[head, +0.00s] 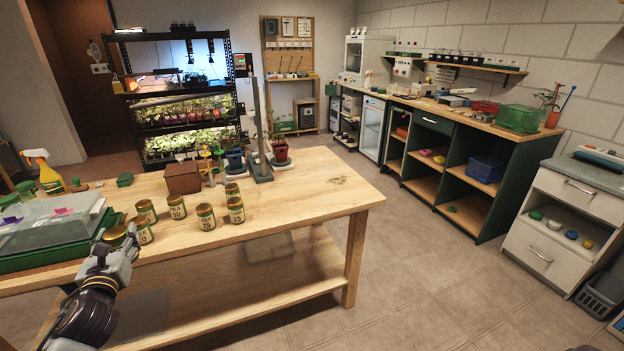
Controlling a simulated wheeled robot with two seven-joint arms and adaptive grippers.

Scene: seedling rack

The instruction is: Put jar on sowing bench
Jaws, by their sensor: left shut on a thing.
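My left gripper (122,247) is at the front left edge of the wooden bench (320,195). It is shut on a jar (114,234) with a gold lid; the gripper hides most of that jar. I cannot tell whether this jar touches the bench top. Several similar jars with gold lids and cream labels stand upright on the bench to the right, such as one jar (206,217) and another (177,208). One jar (142,231) stands right beside the gripper. My right gripper is not in view.
A lidded seed tray (50,225) sits left of the gripper. A brown box (183,178), a spray bottle (45,172) and potted plants stand farther back. The bench's right part is bare. A long green workbench (450,125) with cluttered top runs along the right wall.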

